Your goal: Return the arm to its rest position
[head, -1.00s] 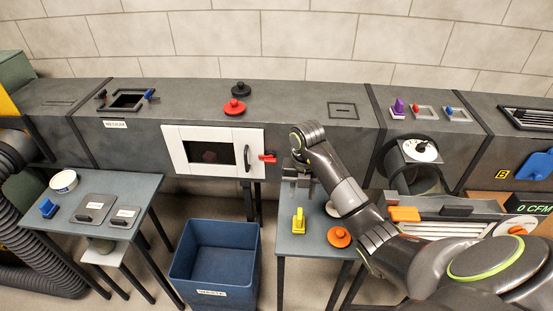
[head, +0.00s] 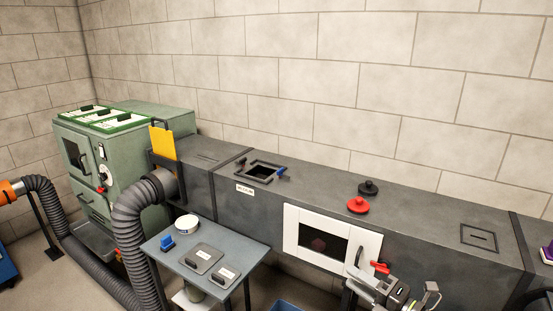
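My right gripper (head: 428,296) is at the bottom edge of the head view, right of centre, in front of the duct (head: 420,220). It is small and partly cut off, so I cannot tell whether its fingers are open or shut. No object shows clearly in it. My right wrist is just below the red latch (head: 380,267) of the white-framed window door (head: 330,240); I cannot tell whether they touch. My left arm and gripper are not in view.
A side table (head: 245,257) holds a blue brush (head: 167,242), a white tape roll (head: 187,224) and two grey plates. A black knob (head: 368,188) and a red knob (head: 358,205) sit on the duct. A green machine (head: 125,165) and ribbed hose (head: 130,225) stand left.

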